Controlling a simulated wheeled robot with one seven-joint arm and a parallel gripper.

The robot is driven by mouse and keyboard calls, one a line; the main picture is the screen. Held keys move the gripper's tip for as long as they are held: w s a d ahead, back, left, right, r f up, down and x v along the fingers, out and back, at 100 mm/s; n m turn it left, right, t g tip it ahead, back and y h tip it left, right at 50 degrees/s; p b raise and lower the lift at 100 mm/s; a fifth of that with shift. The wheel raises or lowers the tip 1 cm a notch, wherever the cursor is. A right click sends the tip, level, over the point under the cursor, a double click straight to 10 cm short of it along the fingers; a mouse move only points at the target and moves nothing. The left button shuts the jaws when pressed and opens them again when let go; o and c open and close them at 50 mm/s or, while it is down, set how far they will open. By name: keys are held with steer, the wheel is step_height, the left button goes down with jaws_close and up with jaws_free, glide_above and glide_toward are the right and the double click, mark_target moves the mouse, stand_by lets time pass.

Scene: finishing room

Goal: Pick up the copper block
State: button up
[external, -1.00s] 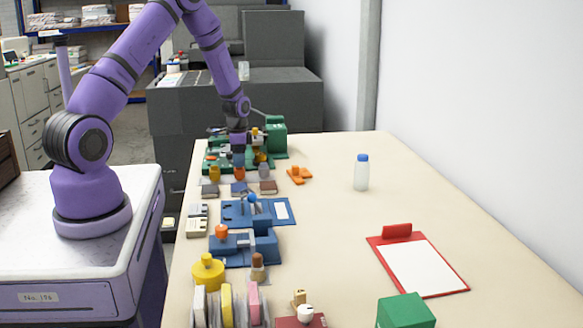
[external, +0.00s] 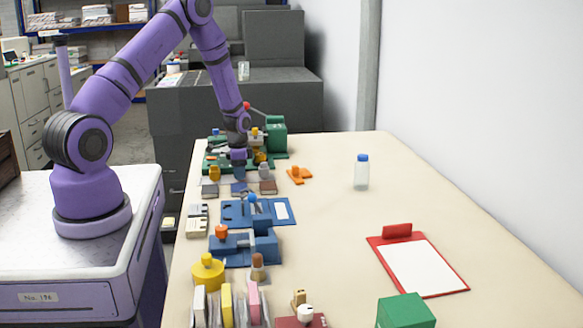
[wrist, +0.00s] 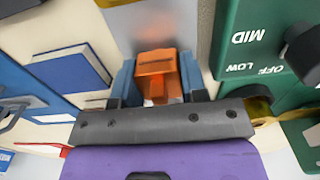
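The copper block (wrist: 157,66) shows as an orange-brown block with a dark slot, in the middle of the wrist view. My gripper (wrist: 158,80) has one bluish finger on each side of it. The block fills nearly all the space between the fingers; I cannot tell whether they press on it or only stand around it. In the external view my gripper (external: 239,172) is low over the far left part of the table, and the block is hidden behind the fingers there.
A green device (wrist: 260,50) marked MID, LOW and OFF stands close on the right in the wrist view, with a blue book (wrist: 72,72) on the left. In the external view, blue fixtures (external: 262,247) stand nearer, and an orange piece (external: 299,175) lies right of my gripper.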

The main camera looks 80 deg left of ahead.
steer(key=shift+c, duration=0.8)
steer(key=shift+r, duration=0.1)
